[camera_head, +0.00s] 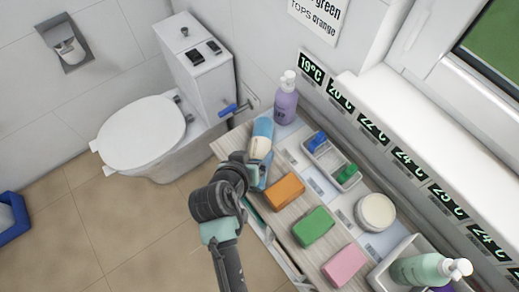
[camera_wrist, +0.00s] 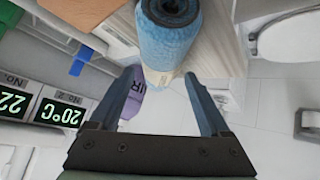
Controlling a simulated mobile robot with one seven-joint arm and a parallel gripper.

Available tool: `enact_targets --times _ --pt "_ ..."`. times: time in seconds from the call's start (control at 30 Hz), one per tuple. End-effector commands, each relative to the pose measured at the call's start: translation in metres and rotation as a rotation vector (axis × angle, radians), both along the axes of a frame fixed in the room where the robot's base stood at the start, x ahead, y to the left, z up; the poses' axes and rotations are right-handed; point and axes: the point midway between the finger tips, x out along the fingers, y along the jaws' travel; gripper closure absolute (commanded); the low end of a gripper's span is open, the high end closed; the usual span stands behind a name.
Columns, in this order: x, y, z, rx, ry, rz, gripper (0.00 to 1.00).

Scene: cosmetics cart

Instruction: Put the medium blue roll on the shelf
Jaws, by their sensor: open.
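A blue roll (camera_head: 263,127) is at the far left end of the wooden cart top, beside the purple pump bottle. In the wrist view the blue roll (camera_wrist: 168,40) shows its textured side and a dark-centred end at the top edge. My gripper (camera_wrist: 163,80) is open, with its two fingers apart and their tips near the close end of the roll. The picture does not show clearly whether they touch it. In the head view my gripper's hand partly covers the roll. I cannot tell which surface is the shelf.
On the cart are an orange block (camera_head: 285,189), a green block (camera_head: 313,226), a pink block (camera_head: 345,266), a small tray (camera_head: 331,165), a round jar (camera_head: 375,212) and a purple bottle (camera_head: 285,98). A green bottle (camera_head: 420,269) stands in a bin. A toilet (camera_head: 141,138) is left of it.

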Motion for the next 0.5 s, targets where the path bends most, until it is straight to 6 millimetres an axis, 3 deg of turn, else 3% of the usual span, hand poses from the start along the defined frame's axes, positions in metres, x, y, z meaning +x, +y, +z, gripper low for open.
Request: enact_targets --times 0.3,0.5 --pt "0.027 -0.009 -0.024 0.0 0.002 -0.001 0.19" --pt "0.034 -0.012 -0.032 0.0 0.001 0.0 0.19"
